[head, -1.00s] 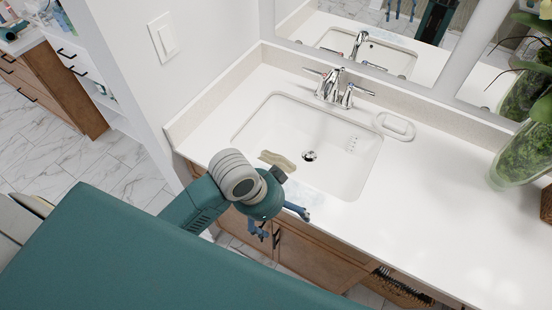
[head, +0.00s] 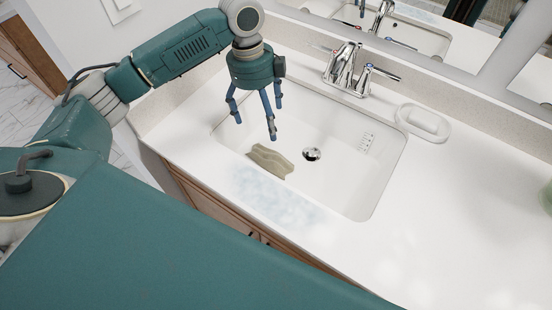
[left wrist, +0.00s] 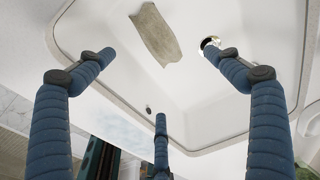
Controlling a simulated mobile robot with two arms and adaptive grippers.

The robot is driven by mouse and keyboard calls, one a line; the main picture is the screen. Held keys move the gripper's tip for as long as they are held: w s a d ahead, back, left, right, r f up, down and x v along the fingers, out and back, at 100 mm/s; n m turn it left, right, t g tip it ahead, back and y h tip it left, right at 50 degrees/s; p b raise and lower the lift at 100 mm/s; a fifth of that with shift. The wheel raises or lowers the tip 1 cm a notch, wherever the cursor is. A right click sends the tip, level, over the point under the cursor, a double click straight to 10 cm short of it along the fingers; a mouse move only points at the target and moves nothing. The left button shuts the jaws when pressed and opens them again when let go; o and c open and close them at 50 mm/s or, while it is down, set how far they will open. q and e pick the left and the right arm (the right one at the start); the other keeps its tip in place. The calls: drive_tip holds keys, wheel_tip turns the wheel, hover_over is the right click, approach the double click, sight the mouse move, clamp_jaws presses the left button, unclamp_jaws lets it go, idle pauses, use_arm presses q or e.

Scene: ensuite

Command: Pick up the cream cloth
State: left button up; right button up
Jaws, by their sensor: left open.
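The cream cloth (head: 270,160) lies crumpled in the white sink basin (head: 350,192), left of the drain, close to the basin's front edge. It also shows in the left wrist view (left wrist: 156,34) near the top, beyond the fingers. My left gripper (head: 256,118) hangs with its blue fingers pointing down over the left part of the basin, above and a little behind the cloth in the head view. Its fingers are spread, with nothing between them, and apart from the cloth. In the left wrist view the open fingers (left wrist: 160,85) surround empty space. My right gripper is not in view.
A chrome faucet (head: 347,70) stands behind the basin. A soap dish (head: 424,122) with a white soap sits on the counter to the right. A round drain (head: 312,154) is beside the cloth. A bluish wet-looking patch (head: 275,195) marks the front counter.

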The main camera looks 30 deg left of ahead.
use_arm(q)
wheel_tip(320, 180, down, 5)
drive_tip(key=b, duration=0.4)
hover_over(267, 159)
drive_tip(key=w, duration=0.1)
drive_tip(key=f, duration=0.5)
drive_tip(key=shift+a+f, duration=0.25)
drive_tip(key=shift+a, duration=0.15)
drive_tip(key=f, duration=0.3)
drive_tip(key=s+f, duration=0.1)
drive_tip(key=shift+d+f+p, duration=0.15)
drive_tip(key=shift+d+p, duration=0.1)
drive_tip(key=shift+p, duration=0.1)
drive_tip(key=shift+d+f, duration=0.1)
drive_tip(key=shift+f, duration=0.3)
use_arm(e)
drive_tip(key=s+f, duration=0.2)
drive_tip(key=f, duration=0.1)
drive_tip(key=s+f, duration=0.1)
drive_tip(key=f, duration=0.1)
use_arm(q)
drive_tip(key=shift+c, duration=0.2)
drive_tip(key=c, duration=1.1)
